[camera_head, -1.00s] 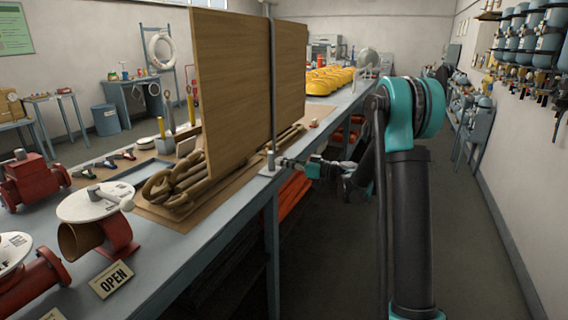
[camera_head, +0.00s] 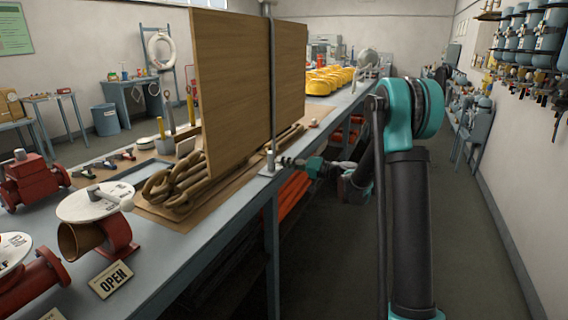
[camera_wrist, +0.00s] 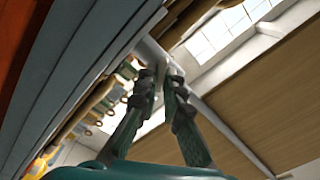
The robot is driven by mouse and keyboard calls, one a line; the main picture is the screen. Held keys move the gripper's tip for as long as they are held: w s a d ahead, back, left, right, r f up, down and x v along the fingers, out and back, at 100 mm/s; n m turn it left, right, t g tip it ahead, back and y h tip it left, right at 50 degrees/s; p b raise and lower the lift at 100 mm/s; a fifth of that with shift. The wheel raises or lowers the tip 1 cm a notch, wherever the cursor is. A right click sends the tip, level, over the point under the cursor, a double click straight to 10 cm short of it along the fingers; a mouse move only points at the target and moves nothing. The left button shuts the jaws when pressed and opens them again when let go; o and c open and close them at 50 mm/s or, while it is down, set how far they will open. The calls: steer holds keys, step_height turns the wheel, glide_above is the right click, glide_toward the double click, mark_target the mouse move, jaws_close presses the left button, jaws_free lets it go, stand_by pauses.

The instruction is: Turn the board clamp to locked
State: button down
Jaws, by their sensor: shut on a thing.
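The board clamp (camera_head: 269,161) is a small grey fitting at the foot of the upright pole, on the bench's front edge. A large brown wooden board (camera_head: 232,85) stands upright against the pole. My gripper (camera_head: 283,161) reaches in from the right at the clamp, low beside the pole. In the wrist view my gripper (camera_wrist: 161,82) has its fingers drawn together on a pale grey part of the clamp (camera_wrist: 150,52). The fingers hide much of that part. I cannot read the clamp's lock position.
Thick brown rope (camera_head: 178,184) lies under the board. To the left stand a red valve with a round white plate (camera_head: 95,200) and an OPEN sign (camera_head: 111,280). The bench edge runs below my gripper; the aisle on the right is clear.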

steer(key=m, duration=0.6)
steer(key=shift+f+m, duration=0.15)
steer(key=shift+m, duration=0.15)
steer(key=shift+d, duration=0.1)
stand_by(0.4)
steer(key=c, duration=1.7)
jaws_free()
steer(key=v, duration=1.2)
